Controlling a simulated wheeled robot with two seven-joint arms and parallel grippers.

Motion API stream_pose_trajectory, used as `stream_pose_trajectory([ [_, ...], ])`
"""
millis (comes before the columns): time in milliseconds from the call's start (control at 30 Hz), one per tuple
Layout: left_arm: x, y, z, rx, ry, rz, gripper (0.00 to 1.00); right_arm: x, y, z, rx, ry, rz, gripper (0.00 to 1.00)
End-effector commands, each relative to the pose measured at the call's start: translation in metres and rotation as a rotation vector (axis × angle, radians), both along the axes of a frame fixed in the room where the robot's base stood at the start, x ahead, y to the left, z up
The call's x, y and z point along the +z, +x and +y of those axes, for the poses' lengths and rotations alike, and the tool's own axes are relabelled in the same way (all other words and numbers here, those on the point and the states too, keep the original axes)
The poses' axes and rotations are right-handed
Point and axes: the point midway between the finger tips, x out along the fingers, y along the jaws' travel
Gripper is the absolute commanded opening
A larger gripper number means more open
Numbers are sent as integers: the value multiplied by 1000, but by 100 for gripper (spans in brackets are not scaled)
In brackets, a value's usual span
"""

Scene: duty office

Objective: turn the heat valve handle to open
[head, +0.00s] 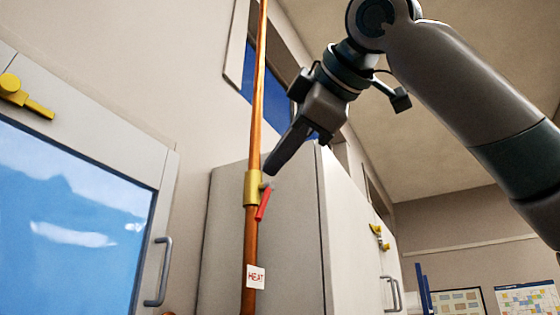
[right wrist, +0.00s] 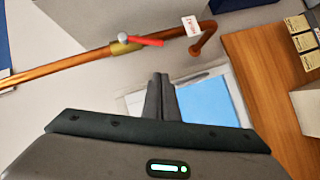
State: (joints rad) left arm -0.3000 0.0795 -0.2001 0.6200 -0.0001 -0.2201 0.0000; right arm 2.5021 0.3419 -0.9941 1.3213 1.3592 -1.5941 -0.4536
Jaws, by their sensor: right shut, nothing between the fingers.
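The copper heat pipe (head: 258,95) runs nearly upright in the head view, with a brass valve body (head: 252,188) on it. The red valve handle (head: 263,205) hangs from the valve's stem and points down, at a slight angle to the pipe. A white HEAT label (head: 256,277) is on the pipe below. The right wrist view also shows the red handle (right wrist: 147,42) and the brass body (right wrist: 124,47). My right gripper (head: 270,170) is shut and empty, its tips just above the handle in the picture, apparently apart from it. My left gripper is out of view.
A pale cabinet (head: 275,235) stands behind the pipe. A framed blue glass panel (head: 75,225) with a grey handle (head: 159,272) is at the left. In the right wrist view, a wooden surface (right wrist: 265,85) is at the right. Free space shows around the gripper.

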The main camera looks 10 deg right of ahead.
Motion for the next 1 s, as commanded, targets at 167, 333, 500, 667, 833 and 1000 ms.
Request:
stream_pose_trajectory([
  [167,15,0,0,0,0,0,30,-3,24,10,-1,-1,2,0],
  [333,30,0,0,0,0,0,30,-10,51,21,0,-1,3,0],
  [500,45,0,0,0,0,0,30,-17,78,30,-1,-2,2,0],
  [667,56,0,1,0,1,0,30,-27,95,21,-1,-1,1,0],
  [833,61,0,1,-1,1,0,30,-33,104,17,0,0,0,0],
  [1000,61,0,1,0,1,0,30,-36,106,16,1,0,0,0],
])
